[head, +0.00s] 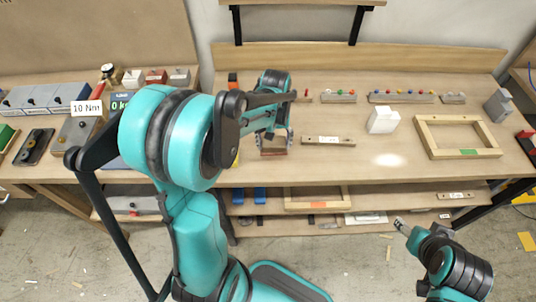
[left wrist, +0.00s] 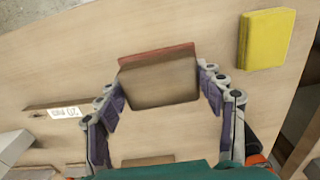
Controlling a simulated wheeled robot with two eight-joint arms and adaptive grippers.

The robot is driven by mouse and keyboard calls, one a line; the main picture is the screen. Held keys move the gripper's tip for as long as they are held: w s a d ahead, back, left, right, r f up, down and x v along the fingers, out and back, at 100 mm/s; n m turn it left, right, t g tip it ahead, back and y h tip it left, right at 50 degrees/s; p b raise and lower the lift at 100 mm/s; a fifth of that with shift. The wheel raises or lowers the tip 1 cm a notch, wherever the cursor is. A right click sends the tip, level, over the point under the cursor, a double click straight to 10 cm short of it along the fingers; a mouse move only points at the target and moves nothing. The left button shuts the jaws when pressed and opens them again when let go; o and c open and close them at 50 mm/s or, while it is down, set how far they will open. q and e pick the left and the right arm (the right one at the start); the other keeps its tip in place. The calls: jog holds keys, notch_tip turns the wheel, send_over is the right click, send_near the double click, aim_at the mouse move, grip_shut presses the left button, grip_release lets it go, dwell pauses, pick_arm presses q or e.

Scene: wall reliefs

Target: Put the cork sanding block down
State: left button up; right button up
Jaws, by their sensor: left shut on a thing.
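My left gripper (head: 274,140) is over the middle of the workbench (head: 345,165). It is shut on the cork sanding block (head: 272,150), a brown block with a reddish layer along one edge. In the left wrist view the block (left wrist: 158,82) sits between the two purple-padded fingers of the left gripper (left wrist: 157,88), its broad face toward the camera. I cannot tell whether its underside touches the bench top. My right gripper (head: 401,226) is low at the right, in front of the bench and away from the block; its fingers are too small to read.
A pale wooden strip (head: 328,140) lies right of the block. A yellow pad (left wrist: 266,38) lies beside the left gripper. A white block (head: 383,121) and an open wooden frame (head: 456,137) stand further right. Pegged holders (head: 402,97) line the back. Bare bench lies in front of the strip.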

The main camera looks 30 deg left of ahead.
aim_at(269, 157)
pick_arm(q)
jog(key=shift+s+a+f, duration=0.4)
jog(key=shift+a+f, duration=0.15)
jog(key=shift+a, duration=0.1)
jog(key=shift+f+b, duration=1.05)
jog(key=shift+f, duration=0.9)
jog(key=shift+f, duration=0.1)
jog(key=o, duration=1.6)
